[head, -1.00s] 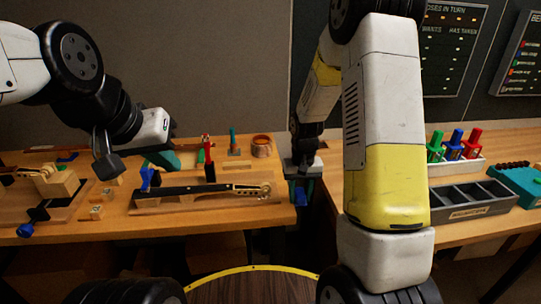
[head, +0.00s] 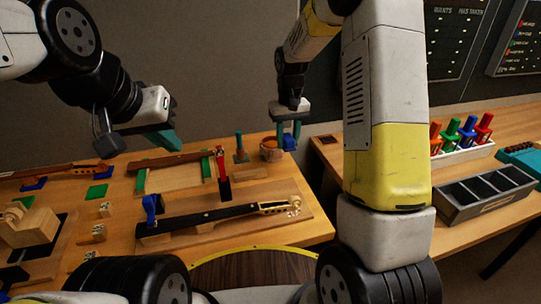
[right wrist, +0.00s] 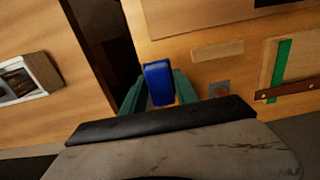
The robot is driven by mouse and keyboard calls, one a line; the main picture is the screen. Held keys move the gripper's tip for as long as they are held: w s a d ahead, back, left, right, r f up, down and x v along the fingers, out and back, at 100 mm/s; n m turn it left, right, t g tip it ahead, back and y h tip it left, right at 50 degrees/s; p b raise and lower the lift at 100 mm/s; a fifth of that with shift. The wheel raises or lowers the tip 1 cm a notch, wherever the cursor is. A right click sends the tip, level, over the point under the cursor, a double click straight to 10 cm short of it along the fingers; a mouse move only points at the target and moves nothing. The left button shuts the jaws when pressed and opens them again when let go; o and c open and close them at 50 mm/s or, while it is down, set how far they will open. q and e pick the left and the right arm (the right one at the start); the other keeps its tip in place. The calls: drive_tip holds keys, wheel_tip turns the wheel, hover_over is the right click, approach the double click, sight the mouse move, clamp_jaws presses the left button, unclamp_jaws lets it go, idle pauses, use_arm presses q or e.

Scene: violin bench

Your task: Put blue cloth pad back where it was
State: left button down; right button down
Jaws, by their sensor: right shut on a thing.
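The blue cloth pad (head: 289,143) is in my right gripper (head: 288,134), at the back right part of the left bench, beside the copper-coloured cup (head: 269,148). In the right wrist view the blue pad (right wrist: 158,80) stands up between the teal fingers of my right gripper (right wrist: 158,92), which are shut on it. It appears held above the bench, near the gap between the benches. My left gripper (head: 165,138) hangs empty over the back of the left bench; its fingers overlap, so I cannot tell how far they are open.
A violin neck (head: 225,212) lies on a board in front, with a blue clamp (head: 150,207) and a red upright piece (head: 223,180) close by. Green pads (head: 96,192) lie to the left. A dark compartment tray (head: 483,193) and coloured-handled tools (head: 467,133) stand on the right bench.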

sight(286, 172)
wheel_tip(286, 172, down, 10)
drive_tip(key=shift+r, duration=0.2)
idle(0.5)
drive_tip(key=shift+f, duration=0.55)
